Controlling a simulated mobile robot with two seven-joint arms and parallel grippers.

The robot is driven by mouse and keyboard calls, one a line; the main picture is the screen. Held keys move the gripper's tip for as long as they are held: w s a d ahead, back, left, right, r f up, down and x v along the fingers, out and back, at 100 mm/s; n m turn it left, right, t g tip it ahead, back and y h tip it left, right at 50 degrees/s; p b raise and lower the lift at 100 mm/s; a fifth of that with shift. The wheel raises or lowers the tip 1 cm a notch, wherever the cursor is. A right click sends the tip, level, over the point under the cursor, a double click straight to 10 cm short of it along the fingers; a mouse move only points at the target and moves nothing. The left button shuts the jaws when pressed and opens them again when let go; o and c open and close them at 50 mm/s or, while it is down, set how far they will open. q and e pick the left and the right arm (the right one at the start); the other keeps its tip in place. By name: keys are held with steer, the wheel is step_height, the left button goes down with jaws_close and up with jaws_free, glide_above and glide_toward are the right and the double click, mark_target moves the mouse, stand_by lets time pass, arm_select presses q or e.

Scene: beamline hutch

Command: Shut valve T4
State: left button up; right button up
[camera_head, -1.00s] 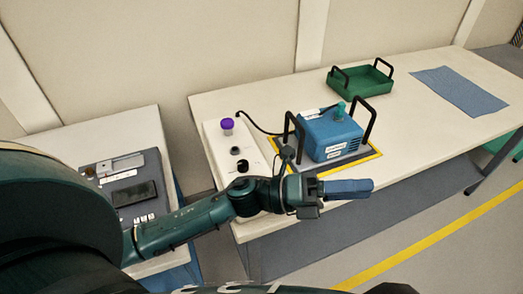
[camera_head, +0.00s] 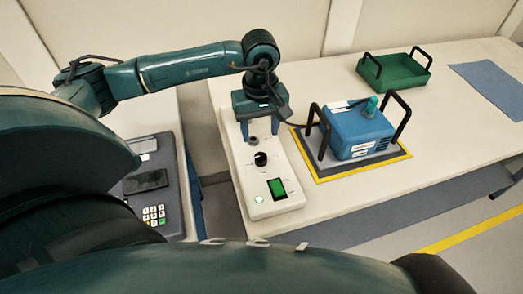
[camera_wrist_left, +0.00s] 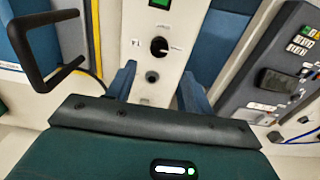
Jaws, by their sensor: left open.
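A long white panel (camera_head: 245,170) on the table carries a small grey knob (camera_head: 253,140), a black rotary knob (camera_head: 261,158) and a green-lit switch (camera_head: 277,188). In the left wrist view the black knob (camera_wrist_left: 158,46) and grey knob (camera_wrist_left: 152,76) show again. I cannot read a T4 label. My left gripper (camera_head: 260,130) points down over the panel's far part, open. In the left wrist view its blue fingers (camera_wrist_left: 160,92) stand either side of the panel strip, with the grey knob seen between them. The purple-topped part is hidden behind the gripper. My right gripper is not in view.
Right of the panel, a blue box (camera_head: 358,133) with a teal fitting stands between black handles on a yellow-edged mat (camera_head: 325,174). A green tray (camera_head: 400,80) and blue cloth (camera_head: 490,85) lie farther back. A grey keypad device (camera_head: 150,200) is at the left.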

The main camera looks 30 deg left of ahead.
mark_target(261, 156)
arm_select(q)
step_height(261, 156, down, 9)
steer(key=shift+f+p, duration=0.15)
steer(key=shift+p, duration=0.4)
steer(key=shift+c, duration=0.3)
steer(key=c, duration=0.9)
